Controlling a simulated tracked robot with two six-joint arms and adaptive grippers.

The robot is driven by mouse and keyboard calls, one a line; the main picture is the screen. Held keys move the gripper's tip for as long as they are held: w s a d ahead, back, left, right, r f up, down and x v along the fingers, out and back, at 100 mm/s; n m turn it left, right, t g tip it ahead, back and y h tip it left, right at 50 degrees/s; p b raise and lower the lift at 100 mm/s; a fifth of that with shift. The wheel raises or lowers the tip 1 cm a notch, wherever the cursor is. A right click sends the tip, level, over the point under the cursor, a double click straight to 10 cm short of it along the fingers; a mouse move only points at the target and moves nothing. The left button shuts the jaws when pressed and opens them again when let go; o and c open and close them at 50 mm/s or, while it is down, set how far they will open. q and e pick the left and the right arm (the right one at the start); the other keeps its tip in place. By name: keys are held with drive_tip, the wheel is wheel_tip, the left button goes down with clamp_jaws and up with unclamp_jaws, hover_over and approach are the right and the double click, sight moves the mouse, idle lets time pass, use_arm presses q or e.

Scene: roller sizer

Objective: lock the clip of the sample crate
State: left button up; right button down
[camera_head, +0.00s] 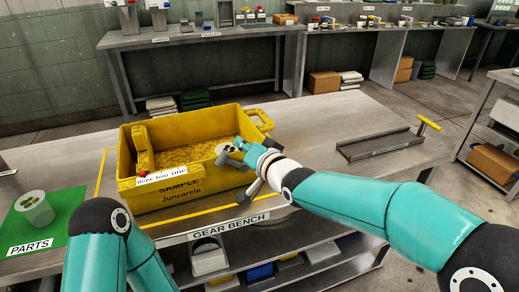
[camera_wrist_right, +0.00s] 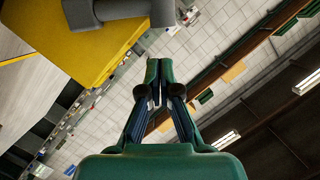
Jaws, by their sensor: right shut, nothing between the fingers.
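The yellow sample crate (camera_head: 165,198) stands on the gear bench and holds a yellowish grainy load. Its front carries a white strip and the word SAMPLE. My right gripper (camera_head: 240,143) is at the crate's right end, shut and empty. In the right wrist view its fingertips (camera_wrist_right: 158,64) are together, with the crate (camera_wrist_right: 95,50) at upper left, apart from them. A dark grey piece (camera_wrist_right: 112,12) lies across the crate there; I cannot tell whether it is the clip. In the head view my right wrist partly hides that end of the crate. My left gripper is out of frame.
A pale cup (camera_head: 34,207) stands on the green parts mat (camera_head: 62,222) at left. A grey metal tray (camera_head: 375,147) with a yellow handle (camera_head: 429,124) lies at the bench's right. Bare bench lies between the crate and tray. A rear bench (camera_head: 205,37) holds small items.

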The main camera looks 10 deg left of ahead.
use_arm(q)
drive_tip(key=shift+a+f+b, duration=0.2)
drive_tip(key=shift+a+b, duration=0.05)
drive_tip(key=shift+b, duration=0.4)
use_arm(e)
drive_tip(key=r+v, duration=0.1)
drive_tip(key=v, duration=0.9)
drive_tip(key=shift+w+d+r, duration=0.2)
drive_tip(key=shift+w+d, duration=0.05)
drive_tip(key=shift+d, duration=0.2)
drive_tip(key=shift+d, duration=0.1)
